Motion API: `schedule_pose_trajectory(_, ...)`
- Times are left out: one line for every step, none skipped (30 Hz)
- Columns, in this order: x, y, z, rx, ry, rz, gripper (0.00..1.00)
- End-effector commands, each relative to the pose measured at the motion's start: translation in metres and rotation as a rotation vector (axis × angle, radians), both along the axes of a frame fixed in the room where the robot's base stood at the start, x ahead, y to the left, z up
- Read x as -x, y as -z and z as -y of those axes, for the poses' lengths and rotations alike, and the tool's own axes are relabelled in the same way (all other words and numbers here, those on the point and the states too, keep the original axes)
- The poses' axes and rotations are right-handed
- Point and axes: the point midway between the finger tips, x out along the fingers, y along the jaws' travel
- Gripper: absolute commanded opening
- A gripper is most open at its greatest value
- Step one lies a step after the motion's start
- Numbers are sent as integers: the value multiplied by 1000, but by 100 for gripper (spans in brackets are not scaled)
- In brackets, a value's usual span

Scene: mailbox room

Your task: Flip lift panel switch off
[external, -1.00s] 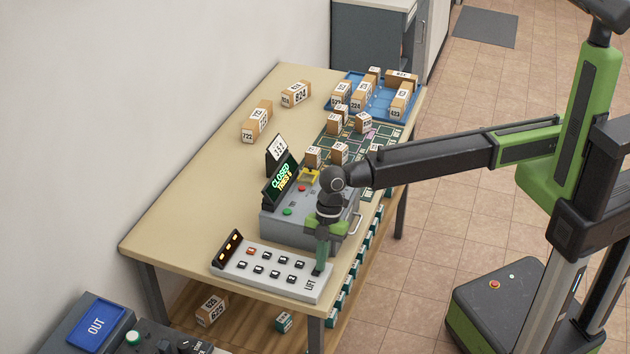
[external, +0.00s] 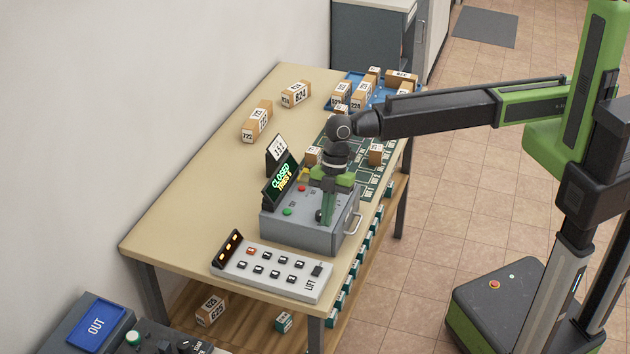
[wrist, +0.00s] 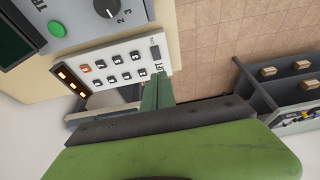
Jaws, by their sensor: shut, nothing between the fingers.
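The white lift panel (external: 275,270) lies at the near end of the table, with several black buttons, one red-orange button and a row of lit orange lamps. Its black switch (external: 317,270) is at the right end beside the word LIFT. The panel also shows in the wrist view (wrist: 110,62), with the switch (wrist: 155,52) near its right edge. My gripper (external: 327,222) is shut and empty, pointing down over the grey box behind the panel, apart from the switch. In the wrist view the green fingers (wrist: 157,92) appear together below the panel's right end.
The grey box (external: 290,232) with a handle and a CLOSED display (external: 281,180) stands behind the panel. Cartons and a blue tray (external: 378,88) are farther back.

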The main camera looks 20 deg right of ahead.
Motion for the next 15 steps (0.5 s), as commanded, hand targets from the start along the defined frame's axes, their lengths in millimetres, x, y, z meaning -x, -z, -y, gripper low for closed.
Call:
schedule_pose_trajectory(0,-1,0,0,0,0,0)
schedule_pose_trajectory(0,-1,0,0,0,0,0)
schedule_pose_trajectory(0,0,0,0,0,0,0)
schedule_pose_trajectory(0,0,0,0,0,0,0)
schedule_pose_trajectory(0,1,0,0,0,0,0)
schedule_pose_trajectory(0,1,0,0,0,0,0)
schedule_pose_trajectory(0,1,0,0,0,0,0)
schedule_pose_trajectory(0,0,0,0,0,0,0)
schedule_pose_trajectory(1,-1,-3,1,0,0,0)
schedule_pose_trajectory(2,-2,-6,3,-1,1,0)
schedule_pose_trajectory(3,-4,-10,6,-1,2,0)
schedule_pose_trajectory(5,-5,-14,9,-1,4,0)
schedule_pose_trajectory(5,-5,-14,10,0,4,0)
schedule_pose_trajectory(5,-4,-13,10,0,4,0)
schedule_pose_trajectory(5,-3,-12,10,1,4,0)
